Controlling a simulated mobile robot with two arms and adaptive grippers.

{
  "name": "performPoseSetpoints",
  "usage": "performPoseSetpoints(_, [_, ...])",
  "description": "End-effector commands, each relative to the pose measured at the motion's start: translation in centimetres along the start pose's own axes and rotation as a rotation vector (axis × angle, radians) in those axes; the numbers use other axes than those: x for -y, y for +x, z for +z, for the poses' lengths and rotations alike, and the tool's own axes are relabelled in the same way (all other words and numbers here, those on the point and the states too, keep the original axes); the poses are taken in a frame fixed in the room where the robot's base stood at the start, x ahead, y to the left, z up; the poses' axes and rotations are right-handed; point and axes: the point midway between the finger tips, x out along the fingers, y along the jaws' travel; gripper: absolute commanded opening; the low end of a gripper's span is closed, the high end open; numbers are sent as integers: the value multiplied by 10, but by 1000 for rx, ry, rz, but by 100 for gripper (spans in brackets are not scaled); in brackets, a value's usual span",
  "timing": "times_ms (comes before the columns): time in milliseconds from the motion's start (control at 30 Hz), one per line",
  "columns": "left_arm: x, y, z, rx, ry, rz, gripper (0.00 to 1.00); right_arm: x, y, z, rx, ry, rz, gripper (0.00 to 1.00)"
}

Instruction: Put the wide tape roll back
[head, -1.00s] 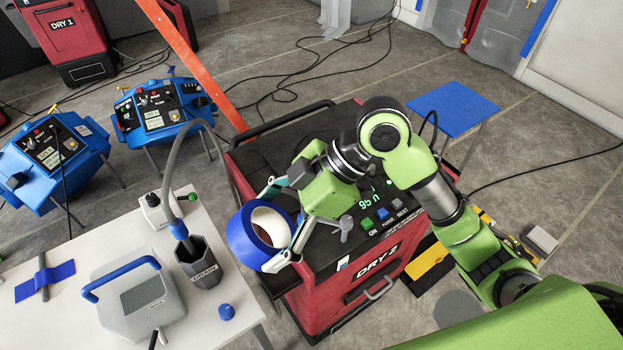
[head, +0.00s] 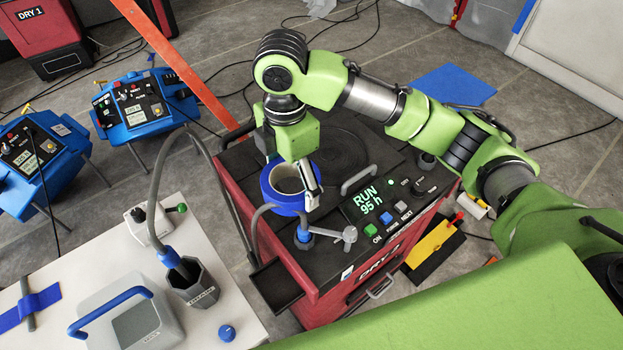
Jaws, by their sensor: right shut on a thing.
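The wide tape roll (head: 284,205) is blue with a pale inner core and sits at the left part of the red DRY 2 machine's black top. My right gripper (head: 296,196) reaches down from above and is shut on the roll. One finger shows along the roll's right side; the other is mostly hidden behind the roll and the gripper body. I cannot tell whether the roll touches the machine top or hangs just above it. My left gripper is out of view.
Close to the roll stand a blue-collared hose fitting (head: 303,238), a grey handle valve (head: 347,237) and the RUN 95 h panel (head: 367,200). A white table (head: 215,335) with a grey DRAIN cup (head: 194,284) is at lower left.

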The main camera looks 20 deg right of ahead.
Motion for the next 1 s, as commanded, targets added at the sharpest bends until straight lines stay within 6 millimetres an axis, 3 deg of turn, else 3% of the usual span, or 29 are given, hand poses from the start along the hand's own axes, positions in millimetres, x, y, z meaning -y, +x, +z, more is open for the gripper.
performPoseSetpoints(100, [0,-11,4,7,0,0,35,-11,10,30,3,9,-3,57])
performPoseSetpoints(333, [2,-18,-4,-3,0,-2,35,-24,50,59,1,3,-1,57])
performPoseSetpoints(633, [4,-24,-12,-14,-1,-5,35,-31,74,76,1,1,-2,57])
performPoseSetpoints(800, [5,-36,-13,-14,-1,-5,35,-31,96,74,0,1,1,57])
performPoseSetpoints(1000, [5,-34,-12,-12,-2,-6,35,-32,102,74,1,-1,4,57])
